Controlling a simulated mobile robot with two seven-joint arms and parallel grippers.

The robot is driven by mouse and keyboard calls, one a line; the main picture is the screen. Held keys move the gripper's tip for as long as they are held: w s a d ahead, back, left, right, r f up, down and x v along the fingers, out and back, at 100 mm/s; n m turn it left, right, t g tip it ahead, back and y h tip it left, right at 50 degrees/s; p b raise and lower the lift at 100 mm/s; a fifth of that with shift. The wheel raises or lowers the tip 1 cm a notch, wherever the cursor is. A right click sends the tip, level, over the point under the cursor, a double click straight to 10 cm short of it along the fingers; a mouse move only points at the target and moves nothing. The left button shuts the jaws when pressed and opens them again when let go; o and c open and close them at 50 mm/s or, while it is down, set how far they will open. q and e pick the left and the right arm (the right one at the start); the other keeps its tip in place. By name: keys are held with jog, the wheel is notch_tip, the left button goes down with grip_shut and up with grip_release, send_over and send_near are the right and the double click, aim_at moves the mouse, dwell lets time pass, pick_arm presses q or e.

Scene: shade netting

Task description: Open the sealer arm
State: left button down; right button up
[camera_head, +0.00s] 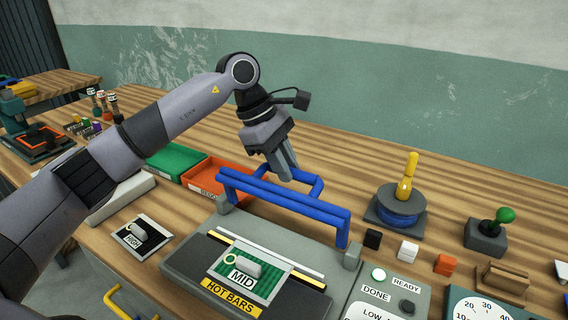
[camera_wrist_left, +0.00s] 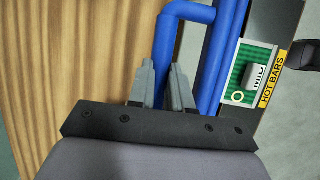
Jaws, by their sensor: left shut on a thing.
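The sealer (camera_head: 188,262) is a grey machine on the bench with a "HOT BARS" label (camera_head: 231,297). Its blue sealer arm (camera_head: 285,200) stands raised at the far edge of the base, clear of the hot bars, with a blue handle loop (camera_head: 319,188) on its far side. My left gripper (camera_head: 286,176) is shut on this handle, reaching down from above. In the left wrist view the gripper's fingers (camera_wrist_left: 162,85) sit on either side of a blue handle bar (camera_wrist_left: 165,50). The exact contact is partly hidden by the fingers.
A green tray (camera_head: 176,161) and an orange tray (camera_head: 205,180) lie left of the arm. A "MID" tag (camera_head: 243,274) lies on the sealer. A blue-based device with a yellow handle (camera_head: 403,190), small blocks (camera_head: 408,250) and a green-knobbed joystick (camera_head: 488,236) stand right.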

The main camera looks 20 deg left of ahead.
pick_arm(q)
jog(key=shift+w+a+r, duration=0.1)
jog(key=shift+w+r, duration=0.25)
jog(key=shift+w, duration=0.05)
jog(key=c, duration=1.1)
grip_release()
jog(key=shift+w+f, duration=0.1)
jog(key=shift+w, duration=0.05)
jog(key=shift+o, duration=0.2)
jog(key=shift+w+f, duration=0.15)
jog(key=shift+f, duration=0.1)
jog(key=shift+s+b+v, duration=0.2)
jog(key=shift+b+v, duration=0.15)
jog(key=shift+v, duration=3.25)
